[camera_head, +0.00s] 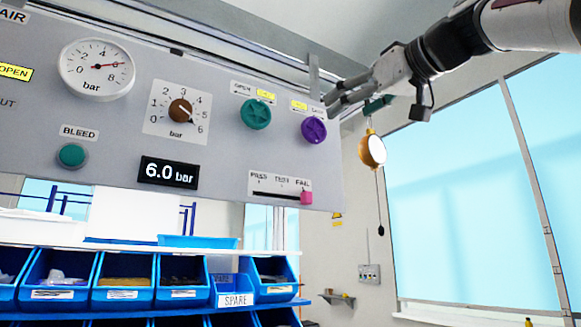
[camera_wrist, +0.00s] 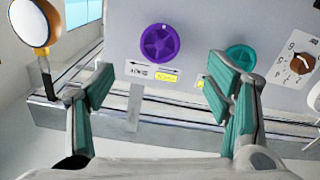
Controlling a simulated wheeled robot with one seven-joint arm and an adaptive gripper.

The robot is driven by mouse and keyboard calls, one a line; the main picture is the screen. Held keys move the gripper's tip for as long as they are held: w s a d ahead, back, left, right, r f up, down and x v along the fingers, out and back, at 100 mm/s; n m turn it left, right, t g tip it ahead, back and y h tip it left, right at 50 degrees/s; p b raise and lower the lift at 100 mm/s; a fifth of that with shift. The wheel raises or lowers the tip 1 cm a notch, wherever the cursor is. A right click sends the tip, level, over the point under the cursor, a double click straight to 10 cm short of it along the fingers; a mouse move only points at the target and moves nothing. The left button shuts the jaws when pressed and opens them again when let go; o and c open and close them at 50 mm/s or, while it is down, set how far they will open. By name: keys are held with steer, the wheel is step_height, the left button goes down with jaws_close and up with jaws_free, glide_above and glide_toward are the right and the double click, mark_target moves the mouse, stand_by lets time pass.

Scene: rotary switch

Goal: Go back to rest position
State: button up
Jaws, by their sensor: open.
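My gripper (camera_head: 350,98) is at the right end of the grey control panel (camera_head: 225,130), near the purple knob (camera_head: 314,130). In the wrist view its two teal-padded fingers (camera_wrist: 165,95) stand wide apart with nothing between them. The purple knob (camera_wrist: 159,43) shows beyond the gap and is not held. The teal knob (camera_head: 256,114) sits left of the purple one; in the wrist view the teal knob (camera_wrist: 240,57) is just beyond the right finger. The brown rotary knob (camera_head: 180,111) sits on a dial marked in bar.
The gauge (camera_head: 97,69) points near 6 and the display (camera_head: 168,173) reads 6.0 bar. A pink slider (camera_head: 306,198) sits at FAIL. A round yellow-rimmed lamp (camera_head: 372,149) hangs right of the panel, below my gripper. Blue bins (camera_head: 125,280) stand below the panel.

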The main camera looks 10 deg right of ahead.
steer(key=shift+s+d, duration=0.2)
steer(key=shift+s, duration=0.4)
steer(key=shift+f, duration=0.1)
steer(key=s+a+f+m+g+h, duration=0.1)
steer(key=s+f+m+g, duration=0.1)
steer(key=f, duration=0.9)
steer(key=s+a+f+m+g+h, duration=0.1)
steer(key=f+g, duration=0.2)
steer(key=f, duration=0.8)
steer(key=s+a+f+m+g, duration=0.2)
steer(key=f, duration=0.8)
steer(key=s+f+g+h, duration=0.1)
steer(key=s+f+g, duration=0.1)
steer(key=s+f, duration=0.3)
steer(key=s+f+g+h+p, duration=0.1)
steer(key=s+f, duration=0.3)
steer(key=f, duration=0.8)
steer(key=s+f+m+g+h, duration=0.1)
steer(key=s+f+g, duration=0.2)
steer(key=f, duration=0.6)
steer(key=s, duration=0.2)
steer(key=shift+s+d+f+h, duration=0.25)
steer(key=shift+s+f+h, duration=0.05)
steer(key=shift+f, duration=0.05)
